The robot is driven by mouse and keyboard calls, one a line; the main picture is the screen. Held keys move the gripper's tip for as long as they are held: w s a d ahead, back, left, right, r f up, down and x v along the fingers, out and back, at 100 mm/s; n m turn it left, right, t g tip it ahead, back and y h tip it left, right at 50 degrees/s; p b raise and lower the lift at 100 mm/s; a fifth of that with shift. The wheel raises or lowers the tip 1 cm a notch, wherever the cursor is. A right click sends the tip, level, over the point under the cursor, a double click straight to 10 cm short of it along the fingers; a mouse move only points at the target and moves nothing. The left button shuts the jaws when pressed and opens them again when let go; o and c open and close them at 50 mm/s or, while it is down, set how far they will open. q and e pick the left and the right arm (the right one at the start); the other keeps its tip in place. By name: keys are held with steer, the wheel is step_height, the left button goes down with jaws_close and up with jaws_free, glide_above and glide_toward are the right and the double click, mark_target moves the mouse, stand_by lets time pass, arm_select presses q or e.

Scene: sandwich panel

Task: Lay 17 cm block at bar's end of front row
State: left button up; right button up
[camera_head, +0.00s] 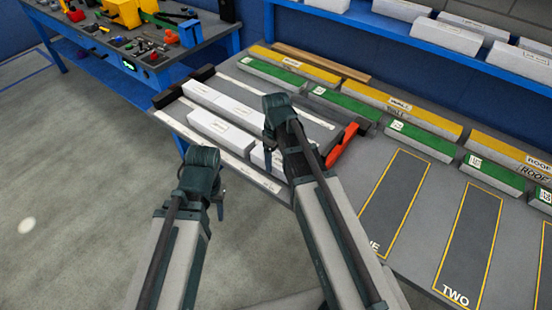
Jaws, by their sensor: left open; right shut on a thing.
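White labelled blocks lie in two rows in a low frame on the table. The back row holds a block (201,90) and another (238,111). The front row holds a block (208,125) at the left. A further white block (258,158) shows to its right, below my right gripper (269,136), partly hidden by the gripper and arm. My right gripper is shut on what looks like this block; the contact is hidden. My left gripper (216,200) is open and empty, in front of the table's front edge. A red end piece (343,145) stands at the frame's right end.
Yellow and green labelled blocks (343,106) line the table's back. Outlined areas (468,240) at the right are empty. A blue shelf (400,35) with white blocks is behind. A tool bench (140,65) stands at the far left.

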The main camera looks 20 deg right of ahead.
mark_target(276, 159)
steer(key=shift+f+b, duration=0.3)
steer(key=shift+f, duration=0.1)
steer(key=o, duration=1.2)
steer(key=shift+r, duration=0.2)
step_height(276, 159, up, 14)
steer(key=p, duration=1.4)
steer(key=shift+f, duration=0.2)
steer(key=s+a+m+h, duration=0.1)
steer(key=s+a+m, duration=0.2)
steer(key=s+a, duration=0.7)
steer(key=s, duration=0.4)
steer(key=shift+s+a+m, duration=0.2)
steer(key=shift+a+m, duration=0.05)
steer(key=shift+m, duration=0.15)
